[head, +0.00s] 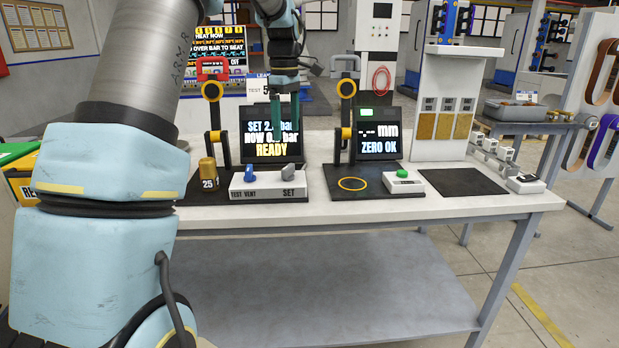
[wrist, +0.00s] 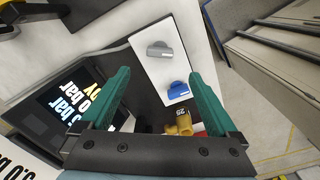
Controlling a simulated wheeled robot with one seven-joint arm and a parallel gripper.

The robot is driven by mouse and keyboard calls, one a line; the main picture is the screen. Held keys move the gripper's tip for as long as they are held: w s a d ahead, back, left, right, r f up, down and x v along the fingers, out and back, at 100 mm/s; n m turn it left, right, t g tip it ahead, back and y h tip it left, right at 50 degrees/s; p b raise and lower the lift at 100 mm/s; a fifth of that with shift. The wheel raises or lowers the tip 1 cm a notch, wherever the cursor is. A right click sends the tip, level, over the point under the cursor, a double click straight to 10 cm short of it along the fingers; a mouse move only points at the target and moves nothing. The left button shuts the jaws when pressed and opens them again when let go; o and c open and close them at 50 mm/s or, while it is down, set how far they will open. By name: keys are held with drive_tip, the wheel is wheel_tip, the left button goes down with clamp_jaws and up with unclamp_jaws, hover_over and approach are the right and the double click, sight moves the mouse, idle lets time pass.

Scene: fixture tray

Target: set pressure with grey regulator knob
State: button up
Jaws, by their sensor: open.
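The grey regulator knob (head: 288,172) sits at the right end of a white control box (head: 268,194), above the word SET. In the wrist view the grey knob (wrist: 160,50) shows just past the fingertips, between their lines. A blue knob (head: 250,174) is at the left, by TEST and VENT; it also shows in the wrist view (wrist: 179,91). My gripper (head: 285,146) is open and empty, with teal fingers above the box, in front of the screen (head: 258,150). The screen reads SET, NOW and READY; some digits are hidden by the fingers.
A brass cylinder (head: 208,172) marked 25 stands left of the box. A black and yellow stand (head: 214,125) rises behind it. To the right are another stand (head: 345,125), a ZERO OK screen (head: 379,146) and a green-button box (head: 403,183).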

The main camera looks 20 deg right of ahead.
sight(288, 166)
wheel_tip(288, 166, down, 11)
drive_tip(key=shift+r+p, duration=0.2)
drive_tip(key=shift+p, duration=0.7)
drive_tip(key=shift+c, duration=0.2)
drive_tip(key=c, duration=1.3)
drive_tip(key=shift+c, duration=0.2)
